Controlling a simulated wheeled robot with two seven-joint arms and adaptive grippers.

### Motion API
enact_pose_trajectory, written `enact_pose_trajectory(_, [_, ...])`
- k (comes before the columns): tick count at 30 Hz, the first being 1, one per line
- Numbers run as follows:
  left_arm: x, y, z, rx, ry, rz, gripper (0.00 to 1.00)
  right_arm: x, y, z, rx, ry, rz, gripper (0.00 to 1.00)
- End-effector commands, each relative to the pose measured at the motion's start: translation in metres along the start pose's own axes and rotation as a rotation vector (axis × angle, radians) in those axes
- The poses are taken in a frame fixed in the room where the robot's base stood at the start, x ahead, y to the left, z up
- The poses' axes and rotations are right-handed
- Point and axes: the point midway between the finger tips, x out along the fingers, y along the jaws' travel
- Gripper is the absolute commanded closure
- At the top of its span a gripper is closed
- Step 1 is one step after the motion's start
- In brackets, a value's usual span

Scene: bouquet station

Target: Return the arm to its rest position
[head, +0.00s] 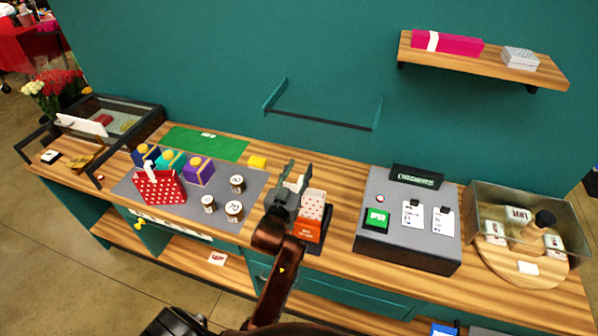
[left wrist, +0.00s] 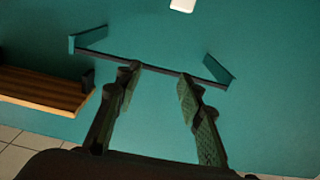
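My left gripper (head: 297,175) is raised over the middle of the wooden counter (head: 330,225), its arm coming up from the bottom of the head view. Its fingers point toward the teal wall. In the left wrist view the two fingers of the left gripper (left wrist: 160,78) stand apart with only wall between them, so it is open and empty. In the head view the gripper overlaps the orange-and-white box (head: 312,216); I cannot tell the exact height between them. My right gripper is not in view.
A grey mat (head: 232,178) holds a red dotted basket (head: 158,188), small boxes and jars. A grey console (head: 408,240) and a clear bin (head: 478,195) stand to the right. A wall bracket (head: 318,121) and a wooden shelf (head: 480,62) project from the wall.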

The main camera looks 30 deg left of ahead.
Motion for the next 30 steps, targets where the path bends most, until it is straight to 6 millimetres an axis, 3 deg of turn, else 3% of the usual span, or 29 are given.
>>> enact_pose_trajectory(8, [0.0, 0.0, 0.0, 0.0, 0.0, 0.0, 0.65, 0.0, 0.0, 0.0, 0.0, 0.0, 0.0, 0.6])
enact_pose_trajectory(12, [-0.006, -0.004, 0.019, 0.008, -0.05, -0.002, 0.65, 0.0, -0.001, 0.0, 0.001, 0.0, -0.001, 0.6])
enact_pose_trajectory(14, [-0.015, -0.009, 0.041, 0.02, -0.111, -0.003, 0.65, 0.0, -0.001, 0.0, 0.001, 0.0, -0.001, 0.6])
enact_pose_trajectory(17, [-0.042, -0.02, 0.094, 0.049, -0.266, -0.003, 0.65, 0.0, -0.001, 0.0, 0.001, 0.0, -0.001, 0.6])
enact_pose_trajectory(21, [-0.102, -0.035, 0.176, 0.098, -0.533, 0.015, 0.65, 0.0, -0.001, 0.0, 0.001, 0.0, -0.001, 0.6])
enact_pose_trajectory(24, [-0.15, -0.042, 0.223, 0.13, -0.707, 0.037, 0.65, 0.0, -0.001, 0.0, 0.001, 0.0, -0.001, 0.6])
enact_pose_trajectory(30, [-0.227, -0.051, 0.276, 0.173, -0.949, 0.082, 0.65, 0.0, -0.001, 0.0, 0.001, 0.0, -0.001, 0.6])
